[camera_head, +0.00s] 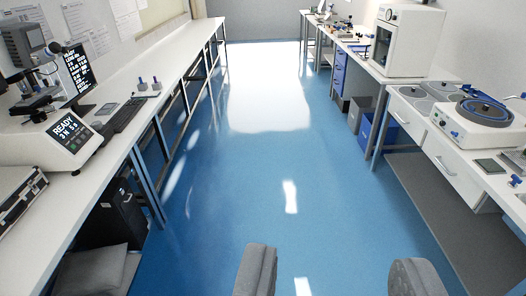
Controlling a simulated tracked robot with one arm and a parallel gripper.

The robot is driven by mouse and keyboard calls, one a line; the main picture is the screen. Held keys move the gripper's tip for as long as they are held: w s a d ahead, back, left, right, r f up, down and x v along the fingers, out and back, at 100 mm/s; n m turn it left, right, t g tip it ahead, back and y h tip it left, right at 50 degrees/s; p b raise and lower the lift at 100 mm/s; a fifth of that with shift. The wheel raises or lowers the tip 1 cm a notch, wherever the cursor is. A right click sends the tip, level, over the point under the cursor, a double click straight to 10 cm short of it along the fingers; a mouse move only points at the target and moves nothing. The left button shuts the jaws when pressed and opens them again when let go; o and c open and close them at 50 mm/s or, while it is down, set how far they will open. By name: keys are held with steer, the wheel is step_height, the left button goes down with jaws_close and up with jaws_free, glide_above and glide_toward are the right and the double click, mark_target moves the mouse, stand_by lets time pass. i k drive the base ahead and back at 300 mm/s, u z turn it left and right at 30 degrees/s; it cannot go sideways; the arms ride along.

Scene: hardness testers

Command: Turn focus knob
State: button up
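A hardness tester (52,138) stands on the left bench, with a lit display reading "READY" on its sloped front. Its head (24,42) and stage (36,102) rise above the base at the left edge of the picture. I cannot make out for certain which part is the focus knob. My gripper (336,268) is at the bottom of the picture, with its two grey fingers wide apart and only floor seen between them. It is over the aisle, well to the right of the tester and apart from it.
The left bench (175,50) also carries a monitor (78,68), a keyboard (125,114) and a case (15,190). Under it are a black computer (122,215) and a grey seat (90,272). The right bench holds a polishing machine (478,122) and a white cabinet (408,42). The blue floor (270,170) between is clear.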

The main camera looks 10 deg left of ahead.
mark_target(97, 126)
steer(key=i, duration=2.55)
steer(key=u, duration=1.1)
steer(key=i, duration=0.9)
steer(key=u, duration=1.05)
steer(key=i, duration=0.4)
steer(key=u, duration=0.1)
steer(key=k, duration=0.85)
steer(key=u, duration=0.15)
steer(key=i, duration=0.85)
steer(key=z, duration=0.1)
